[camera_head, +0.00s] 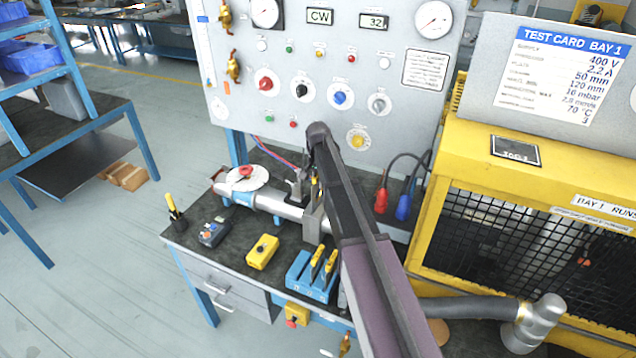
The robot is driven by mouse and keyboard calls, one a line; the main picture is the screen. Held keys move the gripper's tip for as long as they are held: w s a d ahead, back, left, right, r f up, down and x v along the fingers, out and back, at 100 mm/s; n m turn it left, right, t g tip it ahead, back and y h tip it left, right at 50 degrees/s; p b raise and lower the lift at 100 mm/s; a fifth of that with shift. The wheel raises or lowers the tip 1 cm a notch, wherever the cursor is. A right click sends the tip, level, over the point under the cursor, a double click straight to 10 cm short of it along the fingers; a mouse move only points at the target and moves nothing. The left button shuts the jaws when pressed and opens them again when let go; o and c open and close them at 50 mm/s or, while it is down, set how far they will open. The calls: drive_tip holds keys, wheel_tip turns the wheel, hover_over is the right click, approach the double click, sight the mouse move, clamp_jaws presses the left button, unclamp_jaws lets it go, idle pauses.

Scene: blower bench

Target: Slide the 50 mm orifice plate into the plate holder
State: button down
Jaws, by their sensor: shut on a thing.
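The plate holder (315,220) is a grey upright flange in the silver pipe (275,204) on the dark bench. My gripper (314,186) is right above the plate holder, mostly hidden behind my own arm. It is shut on an orifice plate, of which only a thin yellow sliver (316,188) shows. Its size mark cannot be read, and I cannot tell whether its lower edge is inside the holder's slot. A blue rack (303,284) in front of the pipe holds plates with yellow handles (317,262).
A yellow box (262,251) and a dark control box (213,233) lie on the bench left of the rack. The gauge panel (330,85) stands behind. Red and blue connectors (381,201) hang at right, beside the yellow caged machine (530,215). A test card (570,62) reads 50 mm.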

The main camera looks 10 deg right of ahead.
sight(318, 206)
drive_tip(key=shift+f+b, duration=4.2)
idle(0.6)
drive_tip(key=shift+r+p, duration=0.35)
idle(2.9)
